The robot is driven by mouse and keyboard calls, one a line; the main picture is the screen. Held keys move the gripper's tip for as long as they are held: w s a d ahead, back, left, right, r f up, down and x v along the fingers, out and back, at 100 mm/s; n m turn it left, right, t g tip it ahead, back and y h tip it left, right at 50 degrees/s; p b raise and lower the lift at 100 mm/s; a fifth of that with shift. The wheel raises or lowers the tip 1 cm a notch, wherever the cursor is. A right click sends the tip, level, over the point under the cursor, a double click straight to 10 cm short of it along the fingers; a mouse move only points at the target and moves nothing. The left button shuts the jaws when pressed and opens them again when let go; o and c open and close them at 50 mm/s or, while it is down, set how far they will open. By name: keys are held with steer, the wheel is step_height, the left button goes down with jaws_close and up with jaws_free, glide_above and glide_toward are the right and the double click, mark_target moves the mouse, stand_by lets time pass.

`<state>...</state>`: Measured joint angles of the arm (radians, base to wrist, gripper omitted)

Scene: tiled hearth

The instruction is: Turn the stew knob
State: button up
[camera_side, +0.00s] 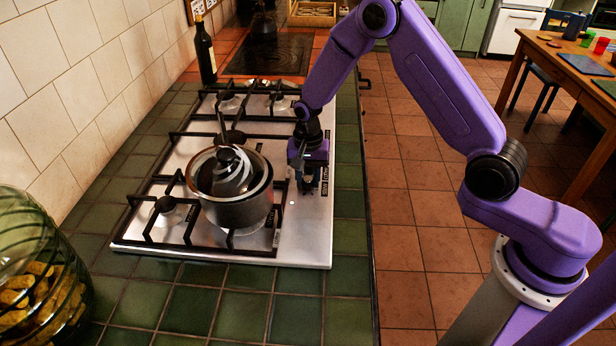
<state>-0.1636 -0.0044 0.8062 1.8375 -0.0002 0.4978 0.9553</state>
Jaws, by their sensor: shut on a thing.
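A steel gas hob (314,232) is set in the green tiled counter, with black grates over its burners. A grey pot (240,212) with a glass lid (205,172) stands on the near grate; a ladle-like handle rises by it. My gripper (308,187) points down at the right strip of the hob, just right of the pot. It is shut on a stew knob there, which the fingers hide almost wholly. I cannot tell how far the knob is turned.
A glass jar of yellow pieces (40,285) stands at the near left. A dark bottle (205,52) stands by the tiled wall behind the hob. The pot is close to the left of my gripper. The counter's right edge drops to the floor.

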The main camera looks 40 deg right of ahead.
mark_target(308, 181)
steer(key=o, duration=1)
steer(key=shift+o, duration=0.2)
steer(key=shift+r, duration=0.1)
step_height(308, 181, up, 17)
steer(key=shift+r, duration=0.15)
steer(key=s+a+r+n, duration=0.1)
steer(key=s+a+n, duration=0.1)
steer(key=s+n, duration=0.4)
steer(key=s+a+r+n, duration=0.15)
steer(key=s+n, duration=0.25)
steer(key=s, duration=0.4)
steer(key=s+d+n, duration=0.3)
steer(key=s+n, duration=0.2)
steer(key=s, duration=0.5)
steer(key=s+d+f+n, duration=0.1)
steer(key=s+d+n, duration=0.2)
steer(key=s+n, duration=0.3)
steer(key=s, duration=0.4)
steer(key=shift+s+d+n, duration=0.2)
steer(key=shift+d+n, duration=0.1)
steer(key=shift+d, duration=0.05)
